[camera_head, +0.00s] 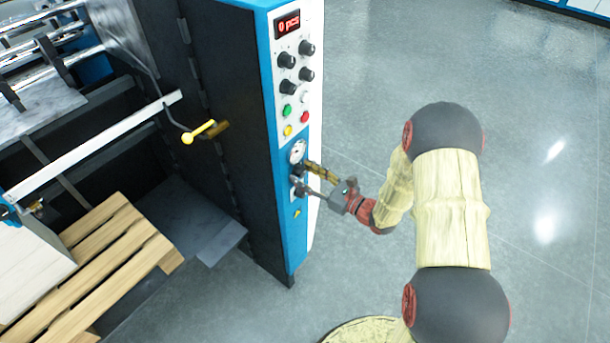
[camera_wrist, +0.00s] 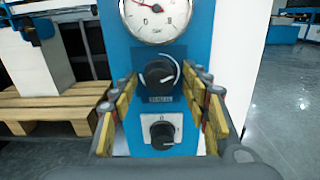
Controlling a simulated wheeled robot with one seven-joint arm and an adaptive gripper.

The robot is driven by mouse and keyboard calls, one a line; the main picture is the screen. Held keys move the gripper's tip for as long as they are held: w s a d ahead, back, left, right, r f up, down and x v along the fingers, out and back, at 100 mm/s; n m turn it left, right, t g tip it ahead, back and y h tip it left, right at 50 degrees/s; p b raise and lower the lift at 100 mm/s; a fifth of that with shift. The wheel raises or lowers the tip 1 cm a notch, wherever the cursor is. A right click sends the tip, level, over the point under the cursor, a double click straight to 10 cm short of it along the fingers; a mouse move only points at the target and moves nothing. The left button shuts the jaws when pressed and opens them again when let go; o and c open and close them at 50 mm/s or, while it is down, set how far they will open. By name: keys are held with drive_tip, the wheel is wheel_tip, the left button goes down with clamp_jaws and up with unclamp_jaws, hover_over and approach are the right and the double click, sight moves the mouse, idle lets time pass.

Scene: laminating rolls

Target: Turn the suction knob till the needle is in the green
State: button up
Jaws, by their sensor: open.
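The pressure gauge (camera_wrist: 155,18) is a white round dial at the top of the wrist view, cut off by the frame. Its red needle points to the upper left; no green band is clearly visible. Below it is a large black knob (camera_wrist: 159,75) with a white mark and a small, unreadable label. My gripper (camera_wrist: 162,84) is open, its yellow fingers on either side of this knob, with no clear contact. In the head view, my gripper (camera_head: 307,178) is at the blue panel, just below the gauge (camera_head: 298,151), partly hiding the knob.
A smaller black knob (camera_wrist: 162,133) sits below, between the fingers. The control panel (camera_head: 293,75) above has several knobs and coloured buttons. A yellow-handled lever (camera_head: 200,132) and a wooden pallet (camera_head: 110,255) are to the left. Floor to the right is clear.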

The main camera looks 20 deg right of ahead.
drive_tip(key=c, duration=1.1)
drive_tip(key=shift+c, duration=0.2)
